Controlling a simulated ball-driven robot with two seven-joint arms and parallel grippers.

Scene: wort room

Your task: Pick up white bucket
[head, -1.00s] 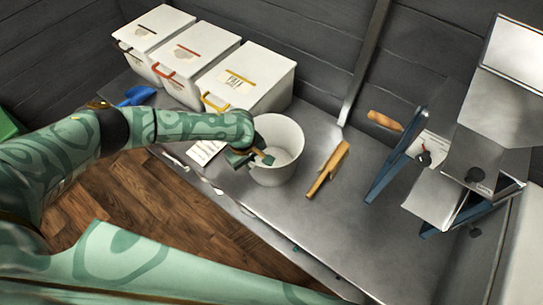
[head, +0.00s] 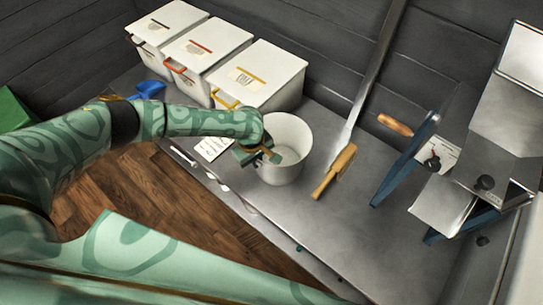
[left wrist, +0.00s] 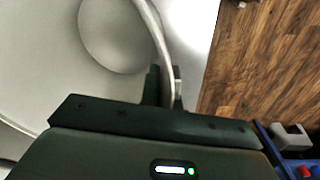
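The white bucket (head: 287,166) stands upright and open on the grey metal counter, in front of the third white bin. My left gripper (head: 268,156) is at the left side of its rim. In the left wrist view the bucket (left wrist: 45,60) fills the upper left, and its inside looks empty. There the left gripper (left wrist: 164,86) has one finger inside the wall and one outside, both close against it, so it looks shut on the rim. The bucket shows no clear gap from the counter. My right gripper is not in view.
Three lidded white bins (head: 262,78) line the wall behind. A blue-framed metal machine (head: 455,175) stands farther right. A blue scoop (head: 152,89) and a paper sheet (head: 213,147) are left. The front counter is mostly clear.

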